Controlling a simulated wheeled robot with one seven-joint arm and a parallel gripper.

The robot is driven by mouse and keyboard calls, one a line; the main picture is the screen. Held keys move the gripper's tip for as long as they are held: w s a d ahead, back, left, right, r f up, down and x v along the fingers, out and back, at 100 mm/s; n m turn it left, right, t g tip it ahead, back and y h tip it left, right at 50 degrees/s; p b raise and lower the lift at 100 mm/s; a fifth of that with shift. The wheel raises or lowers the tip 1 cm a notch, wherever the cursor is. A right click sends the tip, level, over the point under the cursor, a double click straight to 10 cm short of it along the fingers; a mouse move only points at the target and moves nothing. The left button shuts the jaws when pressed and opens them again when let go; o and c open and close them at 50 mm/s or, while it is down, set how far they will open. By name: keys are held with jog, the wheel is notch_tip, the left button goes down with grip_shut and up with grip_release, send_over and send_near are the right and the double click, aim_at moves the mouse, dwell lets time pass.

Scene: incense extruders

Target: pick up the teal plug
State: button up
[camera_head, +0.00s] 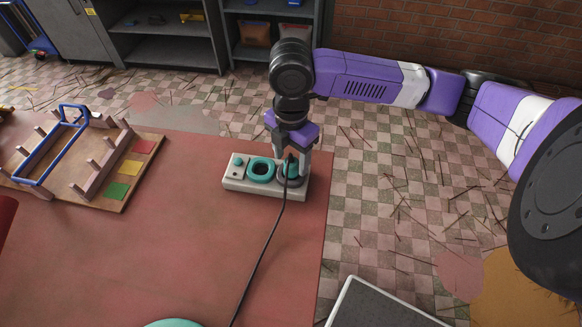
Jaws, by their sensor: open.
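A pale power strip (234,186) lies near the right edge of the red table. A round teal socket (260,170) with a dark centre shows on its middle. At its right end is a dark round part with a small teal piece (292,171), which seems to be the teal plug, mostly hidden by my gripper. A black cable (262,253) runs from there toward the table's front edge. My gripper (291,172) points down over that right end with its fingers apart, around or just above the plug. I cannot tell if they touch it.
A wooden board (143,175) with pegs, a blue frame (42,160) and coloured squares stands at the left. A teal round thing (172,323) is cut off at the bottom edge. The middle of the red table (180,240) is clear except for the cable.

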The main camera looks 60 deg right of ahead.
jog(key=shift+f, duration=0.35)
grip_shut()
jog(key=shift+r, duration=0.1)
